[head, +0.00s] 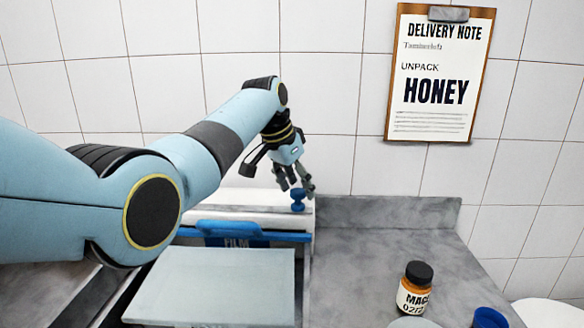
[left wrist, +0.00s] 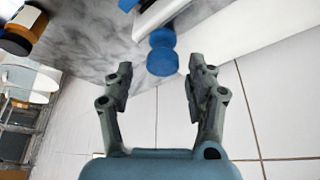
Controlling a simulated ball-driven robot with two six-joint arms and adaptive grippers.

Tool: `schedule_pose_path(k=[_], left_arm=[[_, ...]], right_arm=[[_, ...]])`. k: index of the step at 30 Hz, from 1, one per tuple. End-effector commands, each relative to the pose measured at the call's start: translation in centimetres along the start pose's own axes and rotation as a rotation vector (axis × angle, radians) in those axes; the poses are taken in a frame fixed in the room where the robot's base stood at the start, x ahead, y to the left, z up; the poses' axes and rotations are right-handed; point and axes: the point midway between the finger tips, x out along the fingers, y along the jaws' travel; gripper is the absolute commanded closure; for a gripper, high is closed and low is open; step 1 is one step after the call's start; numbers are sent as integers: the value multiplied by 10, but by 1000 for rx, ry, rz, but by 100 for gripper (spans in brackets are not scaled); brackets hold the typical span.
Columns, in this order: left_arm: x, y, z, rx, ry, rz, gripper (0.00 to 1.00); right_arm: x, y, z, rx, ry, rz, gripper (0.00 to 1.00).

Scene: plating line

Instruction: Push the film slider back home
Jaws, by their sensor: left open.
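The film dispenser is a white box (head: 225,214) against the back wall, with a blue front bar (head: 233,232) marked FILM. The slider is a blue knob (head: 298,199) at the right end of its white top. In the left wrist view the blue knob (left wrist: 161,50) shows beside the end of a white rail (left wrist: 158,14). My left gripper (head: 297,188) is open and empty, its fingers close to the knob. In the wrist view its fingertips (left wrist: 160,72) stand on either side of the knob, apart from it. My right gripper is out of view.
A pale board (head: 215,285) lies in front of the dispenser. A HONEY delivery note (head: 438,75) hangs on the tiled wall.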

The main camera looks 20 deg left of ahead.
Motion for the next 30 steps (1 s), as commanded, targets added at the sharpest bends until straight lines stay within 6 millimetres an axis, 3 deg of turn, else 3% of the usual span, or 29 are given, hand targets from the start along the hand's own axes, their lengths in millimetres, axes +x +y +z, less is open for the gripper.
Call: schedule_pose_path(k=[9, 15, 30], left_arm=[[-69, 0, -1, 1, 4, -2, 44], [-99, 1, -1, 1, 2, -1, 44], [-108, 1, -1, 1, 1, 0, 44]], right_arm=[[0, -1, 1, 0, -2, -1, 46], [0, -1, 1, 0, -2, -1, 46], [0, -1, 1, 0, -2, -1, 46]])
